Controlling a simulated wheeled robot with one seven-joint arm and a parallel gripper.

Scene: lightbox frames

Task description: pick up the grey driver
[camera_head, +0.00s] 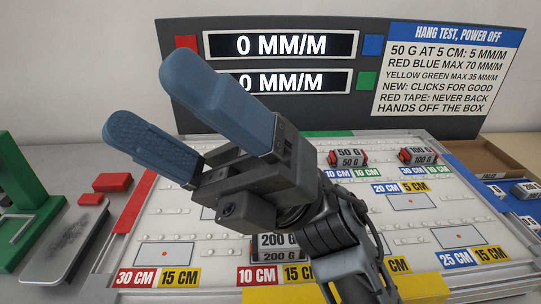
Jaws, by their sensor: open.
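My gripper (146,94) is raised in front of the board, pointing to the upper left. Its two blue-padded fingers are apart with nothing between them. I cannot pick out a grey driver for certain. Grey blocks with red parts stand on the white board (215,272): a 50 G block (349,158) and a 100 G block (418,158) at the back, and a 200 G block (278,246) at the front, partly hidden by my arm. My gripper and arm also hide part of the board's middle.
A dark panel (366,105) with two "0 MM/M" displays and a sign stands behind. At left are a green stand (22,185), a grey plate (62,250) and red blocks (112,182). A cardboard box (475,158) and a blue tray (515,226) with labelled blocks are at right.

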